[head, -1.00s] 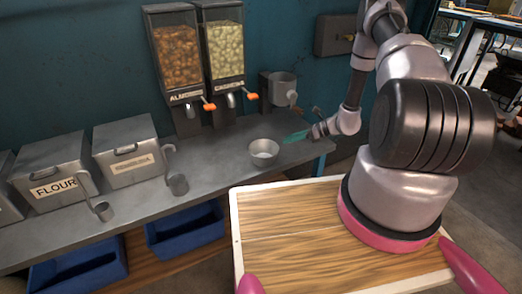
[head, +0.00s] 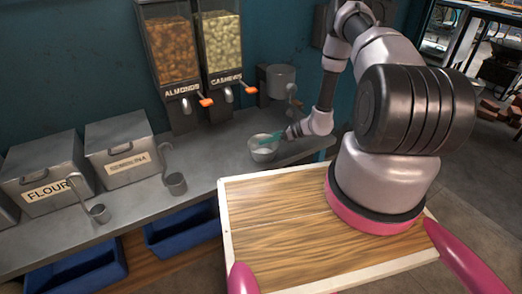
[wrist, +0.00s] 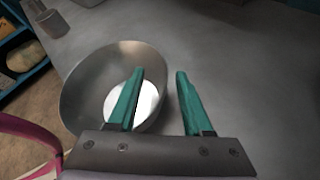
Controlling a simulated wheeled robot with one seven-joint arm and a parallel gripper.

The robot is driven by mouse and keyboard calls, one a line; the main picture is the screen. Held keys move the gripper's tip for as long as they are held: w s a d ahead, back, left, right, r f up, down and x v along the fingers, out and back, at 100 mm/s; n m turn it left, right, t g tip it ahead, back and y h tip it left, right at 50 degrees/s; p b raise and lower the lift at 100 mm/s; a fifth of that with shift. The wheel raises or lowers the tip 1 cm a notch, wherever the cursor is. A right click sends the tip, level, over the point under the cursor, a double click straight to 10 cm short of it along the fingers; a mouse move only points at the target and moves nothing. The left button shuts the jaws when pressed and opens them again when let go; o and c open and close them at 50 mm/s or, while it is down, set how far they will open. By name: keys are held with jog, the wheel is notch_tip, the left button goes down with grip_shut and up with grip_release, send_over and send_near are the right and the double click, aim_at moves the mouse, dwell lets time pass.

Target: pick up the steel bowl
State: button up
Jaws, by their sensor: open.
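The steel bowl (head: 262,152) stands upright on the grey counter, in front of the cashew dispenser and near the counter's right end. It also shows in the wrist view (wrist: 85,88), with a bright white patch at its bottom. My gripper (head: 274,138) has green fingers and reaches the bowl's right side from above. In the wrist view my gripper (wrist: 160,75) is open. Its left finger overlaps the bowl's inside and its right finger is beyond the bowl's right wall, so the rim lies between them in the picture. I cannot tell how deep the fingertips are.
Metal bins, including a flour bin (head: 45,180), and ladles (head: 175,184) are at left. Blue bins (head: 185,232) sit below the counter.

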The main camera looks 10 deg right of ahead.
grip_shut()
jog(key=shift+r, duration=0.15)
